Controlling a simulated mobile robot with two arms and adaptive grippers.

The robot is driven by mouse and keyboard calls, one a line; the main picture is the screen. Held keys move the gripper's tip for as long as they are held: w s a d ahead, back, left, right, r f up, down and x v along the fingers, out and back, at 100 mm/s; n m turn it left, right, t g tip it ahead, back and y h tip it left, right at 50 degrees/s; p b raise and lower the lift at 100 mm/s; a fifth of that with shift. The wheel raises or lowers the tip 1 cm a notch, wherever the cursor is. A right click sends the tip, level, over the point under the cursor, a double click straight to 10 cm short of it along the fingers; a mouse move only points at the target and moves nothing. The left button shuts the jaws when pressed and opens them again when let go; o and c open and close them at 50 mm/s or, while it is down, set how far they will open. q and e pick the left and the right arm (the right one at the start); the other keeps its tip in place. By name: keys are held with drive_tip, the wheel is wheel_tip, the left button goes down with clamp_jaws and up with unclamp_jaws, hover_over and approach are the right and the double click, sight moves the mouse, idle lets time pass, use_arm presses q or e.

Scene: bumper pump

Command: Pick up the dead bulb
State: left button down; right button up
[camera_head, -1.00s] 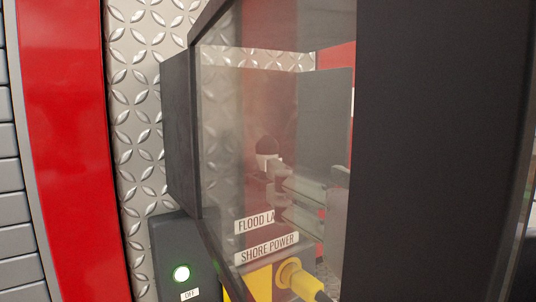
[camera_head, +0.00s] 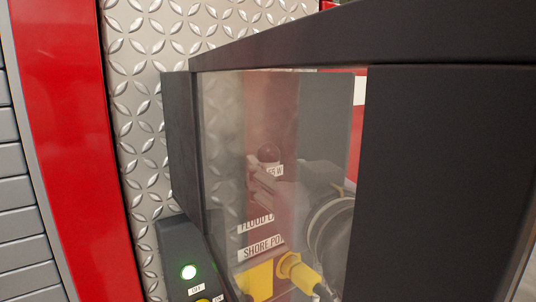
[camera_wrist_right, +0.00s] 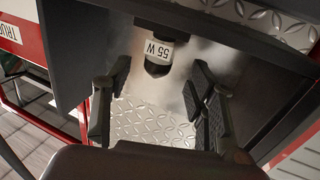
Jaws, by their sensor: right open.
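The dead bulb (camera_head: 268,153) is a dark, rounded bulb with a white label at its base. I see it through a clear panel in the head view. In the right wrist view the bulb (camera_wrist_right: 157,67) shows near the top centre, with its "55 W" label readable. My right gripper (camera_head: 262,180) is just below the bulb in the head view, behind the panel. In the right wrist view its two fingers (camera_wrist_right: 161,78) are spread apart, one on each side of the bulb, with nothing held. My left gripper is not in view.
A dark-framed housing (camera_head: 440,160) with a clear side encloses the area. Labels for flood lamp and shore power (camera_head: 262,247) sit below, with a yellow plug and cable (camera_head: 297,272). A switch box (camera_head: 185,255) with a lit green lamp stands at left. Diamond plate forms the back wall.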

drive_tip(key=shift+w+a, duration=0.1)
drive_tip(key=shift+w, duration=0.5)
drive_tip(key=p+x, duration=0.3)
drive_tip(key=x, duration=0.1)
drive_tip(key=shift+w+a+f, duration=0.2)
drive_tip(key=shift+w+f, duration=0.05)
drive_tip(key=shift+w, duration=0.3)
drive_tip(key=shift+c, duration=0.4)
drive_tip(key=c, duration=1.1)
